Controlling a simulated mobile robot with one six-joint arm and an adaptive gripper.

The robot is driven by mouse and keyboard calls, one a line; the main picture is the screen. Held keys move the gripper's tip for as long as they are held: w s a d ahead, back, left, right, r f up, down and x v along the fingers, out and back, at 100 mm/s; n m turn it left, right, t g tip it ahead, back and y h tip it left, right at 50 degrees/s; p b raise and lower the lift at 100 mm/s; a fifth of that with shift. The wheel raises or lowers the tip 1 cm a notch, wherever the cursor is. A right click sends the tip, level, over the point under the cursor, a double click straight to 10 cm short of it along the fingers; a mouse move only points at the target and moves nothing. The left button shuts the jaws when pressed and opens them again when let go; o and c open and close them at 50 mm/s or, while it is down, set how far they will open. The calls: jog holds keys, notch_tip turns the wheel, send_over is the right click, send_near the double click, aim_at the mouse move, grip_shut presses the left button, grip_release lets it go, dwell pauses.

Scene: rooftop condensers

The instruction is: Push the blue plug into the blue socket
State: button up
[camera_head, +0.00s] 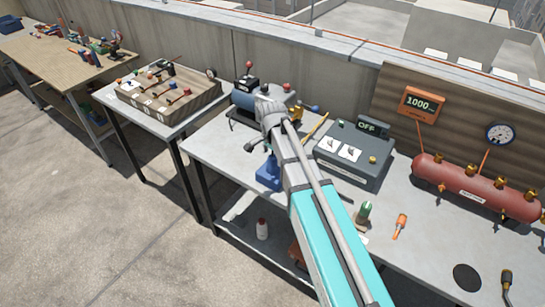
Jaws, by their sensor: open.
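I cannot pick out the blue plug or the blue socket for sure. A blue fixture (268,174) stands on the grey middle bench, partly covered by my arm. A blue rounded machine (245,98) sits further back on this bench, also partly covered. A sloped wooden panel (196,103) on the table to the left carries several small coloured knobs or plugs, too small to tell apart. My arm reaches up from the bottom edge over the middle bench.
A grey switch box (352,174) reading OFF, a red tank (470,188) and an orange 1000 display (422,104) are right of my arm. Loose tools, including an orange screwdriver (401,222), lie in front. A wooden workbench (50,62) stands far left. The left floor is clear.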

aim_at(273, 158)
notch_tip(273, 158, up, 4)
jog(key=p, duration=0.2)
jog(key=shift+f+p, duration=0.25)
jog(key=shift+p, duration=0.15)
jog(key=s+a, duration=0.2)
jog(key=a, duration=0.3)
jog(key=shift+s+a, duration=0.3)
jog(key=shift+a, duration=0.1)
jog(key=s+d+n, duration=0.5)
jog(key=s+d, duration=0.1)
jog(key=d, duration=0.3)
jog(key=s+d+n, duration=0.6)
jog(key=d, duration=0.3)
jog(key=shift+s, duration=0.4)
dwell(1.8)
